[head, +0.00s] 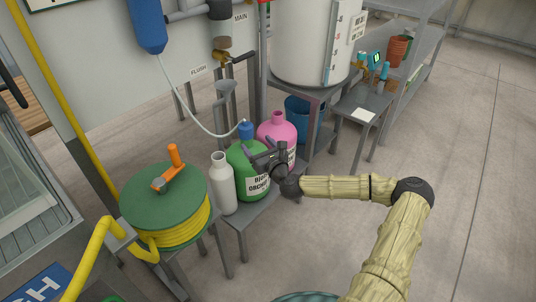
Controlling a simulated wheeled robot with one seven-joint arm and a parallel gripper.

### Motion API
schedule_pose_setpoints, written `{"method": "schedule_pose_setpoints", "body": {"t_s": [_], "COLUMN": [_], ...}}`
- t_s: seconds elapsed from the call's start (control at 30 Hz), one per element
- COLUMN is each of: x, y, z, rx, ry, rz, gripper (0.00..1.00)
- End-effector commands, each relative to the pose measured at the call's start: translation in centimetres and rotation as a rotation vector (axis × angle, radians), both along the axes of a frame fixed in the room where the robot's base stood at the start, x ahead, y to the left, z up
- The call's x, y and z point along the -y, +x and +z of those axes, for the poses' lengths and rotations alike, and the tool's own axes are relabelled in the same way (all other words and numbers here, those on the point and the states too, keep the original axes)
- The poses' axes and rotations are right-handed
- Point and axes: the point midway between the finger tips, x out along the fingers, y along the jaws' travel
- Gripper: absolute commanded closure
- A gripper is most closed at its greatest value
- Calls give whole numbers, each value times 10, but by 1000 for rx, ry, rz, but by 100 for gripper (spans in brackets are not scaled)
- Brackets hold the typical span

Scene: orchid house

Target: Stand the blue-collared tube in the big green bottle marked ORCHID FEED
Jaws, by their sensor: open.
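The big green bottle (239,172) stands upright on a low grey bench, between a white bottle and a pink one. Its white label reads "ORCHID" in part; the rest is hidden or too small. A blue collar (246,129) shows at the top of the green bottle, over its mouth. The pale thin tube (186,103) hangs from a blue unit and curves down to this collar. How deep the tube sits in the bottle is hidden. My gripper (257,157) is open, close to the green bottle's shoulder just below and right of the collar. I cannot tell whether it touches the bottle.
A white bottle (221,184) stands close on the left, a pink bottle (278,129) close on the right behind my gripper. A hose reel (164,193) is at left. A white tank (307,42) stands behind. The floor at right is clear.

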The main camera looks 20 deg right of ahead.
Motion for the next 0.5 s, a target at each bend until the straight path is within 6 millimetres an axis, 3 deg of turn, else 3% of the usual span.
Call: {"method": "schedule_pose_setpoints", "body": {"t_s": [0.3, 0.5], "x": [15, 17], "y": [-55, -64], "z": [1, 0], "rx": [-1, 1], "ry": [2, 0], "rz": [0, 0], "gripper": [25, 25]}}
